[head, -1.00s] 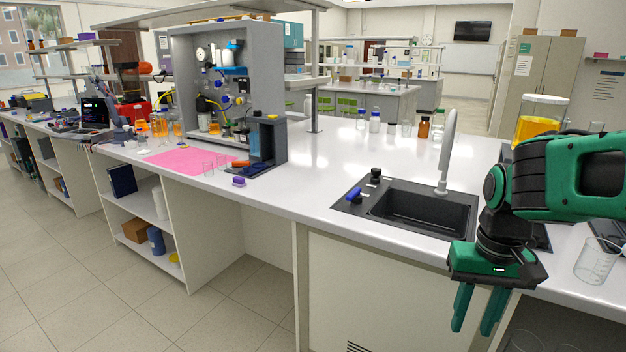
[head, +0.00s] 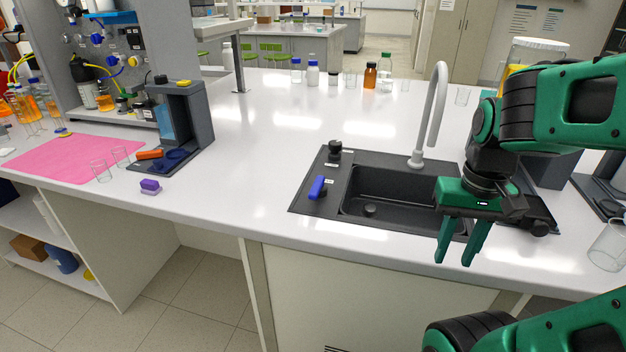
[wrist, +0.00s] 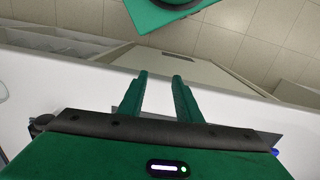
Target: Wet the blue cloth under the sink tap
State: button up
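A dark blue crumpled piece that looks like the blue cloth (head: 174,159) lies on the black base of a grey stand (head: 190,125) at the left. The black sink (head: 385,190) is set in the white counter, with a tall pale tap (head: 430,115) arching up behind it. A blue lever (head: 317,187) and a black knob (head: 335,150) are on the sink's left rim. My gripper (head: 456,260) points down by the sink's front right corner, far from the cloth. Its fingers are apart and empty, also in the wrist view (wrist: 160,76).
An orange piece (head: 150,154) lies beside the cloth, and a purple block (head: 150,187) stands near the front edge. Bottles (head: 313,75) stand at the back. A beaker (head: 608,245) is at far right. The counter (head: 240,190) between stand and sink is clear.

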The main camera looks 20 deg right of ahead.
jog(key=shift+o, duration=0.9)
jog(key=w+r, duration=0.3)
jog(key=shift+w, duration=0.2)
jog(key=w+a+r, duration=0.3)
jog(key=w+r, duration=0.1)
jog(key=w, duration=0.6)
notch_tip(320, 180, up, 3)
send_over(315, 189)
jog(key=shift+m, duration=0.4)
notch_tip(315, 189, down, 10)
jog(key=shift+w+r, duration=0.1)
jog(key=shift+r, duration=0.05)
